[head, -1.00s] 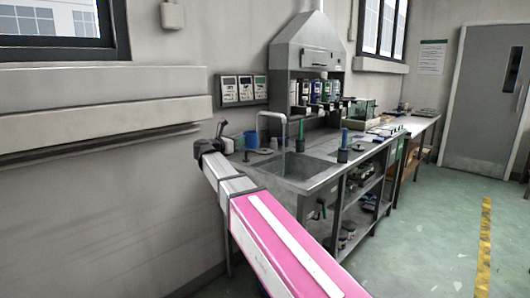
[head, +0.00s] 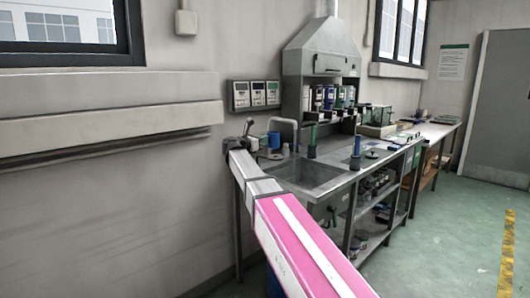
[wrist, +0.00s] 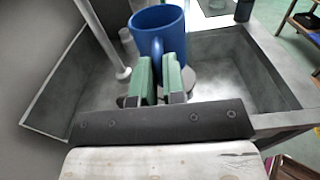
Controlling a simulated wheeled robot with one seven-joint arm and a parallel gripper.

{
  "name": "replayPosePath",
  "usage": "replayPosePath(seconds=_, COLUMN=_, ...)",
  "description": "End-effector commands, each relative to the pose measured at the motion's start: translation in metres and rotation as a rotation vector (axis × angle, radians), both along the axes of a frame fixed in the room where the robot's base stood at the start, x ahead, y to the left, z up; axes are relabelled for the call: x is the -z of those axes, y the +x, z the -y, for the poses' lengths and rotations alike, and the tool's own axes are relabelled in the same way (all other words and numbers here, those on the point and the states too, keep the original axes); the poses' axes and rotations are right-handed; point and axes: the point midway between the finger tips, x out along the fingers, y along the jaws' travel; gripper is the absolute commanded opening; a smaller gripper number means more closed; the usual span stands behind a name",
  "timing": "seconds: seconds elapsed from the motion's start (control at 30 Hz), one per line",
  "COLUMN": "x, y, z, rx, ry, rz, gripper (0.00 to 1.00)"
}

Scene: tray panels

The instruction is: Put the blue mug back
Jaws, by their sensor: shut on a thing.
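The blue mug (wrist: 160,22) is upright at the top middle of the wrist view, with its open rim towards the camera. My gripper (wrist: 159,72) has green finger pads, shut on the mug's near side, seemingly on its handle. The pads hide part of that side. The mug appears over the sink area, but I cannot tell how high its base is. In the head view the mug (head: 274,140) is small, near the tap at the left end of the steel bench, beside the end of my arm.
The sink basin (wrist: 240,65) surrounds the gripper in the wrist view, with the tap pipe (wrist: 100,35) at left. In the head view a blue bottle-like item (head: 355,150) and a green one (head: 312,142) stand along the bench. Three wall boxes (head: 257,95) hang behind.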

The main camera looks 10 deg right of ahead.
Motion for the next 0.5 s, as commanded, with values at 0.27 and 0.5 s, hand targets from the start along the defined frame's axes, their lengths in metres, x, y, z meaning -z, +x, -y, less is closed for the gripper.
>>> replayPosePath(seconds=0.27, x=0.013, y=0.007, z=0.014, rx=-0.001, ry=0.0, rz=0.0, gripper=0.0)
replayPosePath(seconds=0.5, x=0.043, y=0.007, z=0.013, rx=-0.001, ry=-0.001, rz=-0.002, gripper=0.0)
